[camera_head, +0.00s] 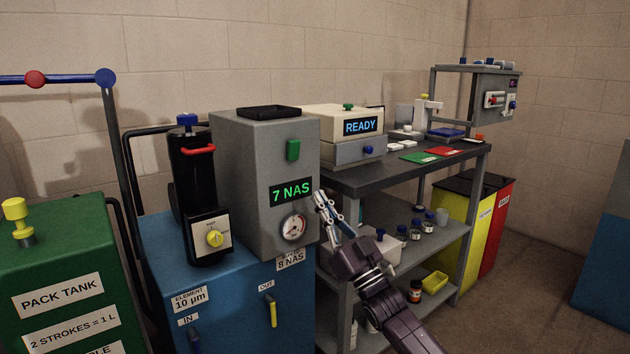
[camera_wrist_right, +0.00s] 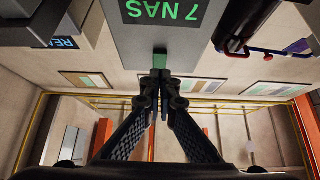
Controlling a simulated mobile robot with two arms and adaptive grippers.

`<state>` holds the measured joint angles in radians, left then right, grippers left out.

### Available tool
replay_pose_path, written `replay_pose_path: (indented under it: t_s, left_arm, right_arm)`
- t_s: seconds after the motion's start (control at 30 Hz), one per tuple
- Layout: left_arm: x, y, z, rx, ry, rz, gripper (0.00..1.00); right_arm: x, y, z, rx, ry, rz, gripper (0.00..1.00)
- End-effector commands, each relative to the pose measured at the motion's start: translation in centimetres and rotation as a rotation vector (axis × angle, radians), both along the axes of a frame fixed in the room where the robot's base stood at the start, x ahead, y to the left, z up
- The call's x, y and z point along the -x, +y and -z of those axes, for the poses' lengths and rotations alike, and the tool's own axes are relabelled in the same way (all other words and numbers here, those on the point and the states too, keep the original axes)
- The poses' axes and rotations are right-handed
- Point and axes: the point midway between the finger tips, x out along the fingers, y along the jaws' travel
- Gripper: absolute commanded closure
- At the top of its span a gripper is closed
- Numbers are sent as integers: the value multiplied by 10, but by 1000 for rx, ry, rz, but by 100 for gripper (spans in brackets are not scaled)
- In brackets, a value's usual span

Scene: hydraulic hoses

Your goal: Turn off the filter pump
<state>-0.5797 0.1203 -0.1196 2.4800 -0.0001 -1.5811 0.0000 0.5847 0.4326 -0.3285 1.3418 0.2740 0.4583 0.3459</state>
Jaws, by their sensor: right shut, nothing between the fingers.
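The filter unit is a grey box (camera_head: 268,190) on a blue cabinet. Its front has a green switch (camera_head: 293,150), a lit display (camera_head: 291,192) reading "7 NAS" and a round gauge (camera_head: 294,227). My right gripper (camera_head: 321,196) is shut and empty, in front of the box's right side, lower than the switch. In the right wrist view, which is upside down, the fingertips (camera_wrist_right: 160,75) line up with the green switch (camera_wrist_right: 160,60); I cannot tell whether they touch. My left gripper is out of view.
A dark bench (camera_head: 400,171) at right carries a cream device (camera_head: 342,124) reading "READY" and coloured cards. Its lower shelves hold bottles and a yellow tray. A green pack tank (camera_head: 62,270) stands at left. Yellow and red bins are beyond the bench; floor is free at right.

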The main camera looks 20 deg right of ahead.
Motion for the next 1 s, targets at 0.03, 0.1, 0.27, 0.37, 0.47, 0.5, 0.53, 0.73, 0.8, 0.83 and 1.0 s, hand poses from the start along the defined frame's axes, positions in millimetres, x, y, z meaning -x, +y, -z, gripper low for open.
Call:
replay_pose_path:
  t_s: [0.03,0.1,0.27,0.37,0.47,0.5,0.53,0.73,0.8,0.83,1.0]
  left_arm:
    - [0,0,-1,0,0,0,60]
    - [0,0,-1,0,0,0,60]
    - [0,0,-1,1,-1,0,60]
    - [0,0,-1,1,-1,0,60]
    - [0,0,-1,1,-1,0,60]
    - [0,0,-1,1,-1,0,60]
    - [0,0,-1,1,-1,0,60]
    - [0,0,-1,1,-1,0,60]
    - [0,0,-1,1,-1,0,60]
    - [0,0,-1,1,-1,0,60]
    - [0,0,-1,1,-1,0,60]
  right_arm:
    - [4,-2,7,1,2,1,100]
    - [8,-4,13,1,1,1,100]
    - [13,-5,20,1,0,2,100]
    - [13,-6,21,1,-1,1,100]
    - [13,-6,21,1,-1,1,100]
    - [13,-5,21,1,-1,1,100]
    - [13,-5,21,1,-1,1,100]
    - [13,-5,21,1,1,1,100]
    - [13,-2,27,4,18,2,100]
    - [14,0,33,6,34,3,100]
    - [20,27,102,47,243,26,100]
